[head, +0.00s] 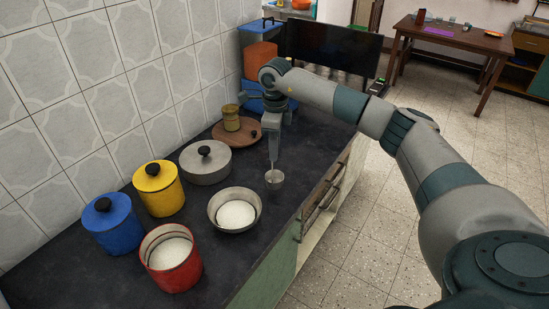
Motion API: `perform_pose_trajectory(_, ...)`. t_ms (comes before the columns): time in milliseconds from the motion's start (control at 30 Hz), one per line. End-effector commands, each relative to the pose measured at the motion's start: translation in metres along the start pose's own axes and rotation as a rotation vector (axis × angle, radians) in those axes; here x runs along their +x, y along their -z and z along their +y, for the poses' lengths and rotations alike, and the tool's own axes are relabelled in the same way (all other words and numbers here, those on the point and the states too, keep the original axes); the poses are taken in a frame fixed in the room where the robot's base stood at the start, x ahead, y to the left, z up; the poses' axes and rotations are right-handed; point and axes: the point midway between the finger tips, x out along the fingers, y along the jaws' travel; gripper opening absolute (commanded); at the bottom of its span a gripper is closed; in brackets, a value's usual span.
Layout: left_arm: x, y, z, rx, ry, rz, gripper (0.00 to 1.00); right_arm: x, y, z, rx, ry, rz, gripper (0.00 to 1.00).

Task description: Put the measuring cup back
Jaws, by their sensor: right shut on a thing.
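The measuring cup (274,180) is a small grey metal cup near the counter's right edge, just right of the steel bowl. My right gripper (273,160) points down and is shut on the measuring cup at its upper side. I cannot tell whether the cup touches the counter. The red canister (172,272) stands open at the front with white powder inside. The steel bowl (221,219) also holds white powder. My left gripper is not in view.
A blue canister (109,226), a yellow canister (160,194) and a grey lidded pot (206,168) line the wall side of the dark counter (238,262). Blue and orange containers stand behind.

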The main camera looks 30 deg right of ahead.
Motion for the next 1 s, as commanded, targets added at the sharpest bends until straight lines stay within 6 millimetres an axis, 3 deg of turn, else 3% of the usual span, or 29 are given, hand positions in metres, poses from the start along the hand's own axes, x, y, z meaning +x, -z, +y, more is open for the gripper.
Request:
perform_pose_trajectory(233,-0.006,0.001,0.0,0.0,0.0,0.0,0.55,0.005,0.001,0.0,0.0,-0.001,0.001,0.0)
perform_pose_trajectory(500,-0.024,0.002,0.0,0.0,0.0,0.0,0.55,0.034,0.002,0.0,0.002,-0.001,0.002,0.0)
perform_pose_trajectory(967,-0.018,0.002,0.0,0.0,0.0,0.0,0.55,0.044,0.001,0.0,0.0,0.0,-0.001,0.0)
perform_pose_trajectory(1000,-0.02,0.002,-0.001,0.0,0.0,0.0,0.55,0.043,0.001,0.0,0.0,0.0,-0.001,0.19)
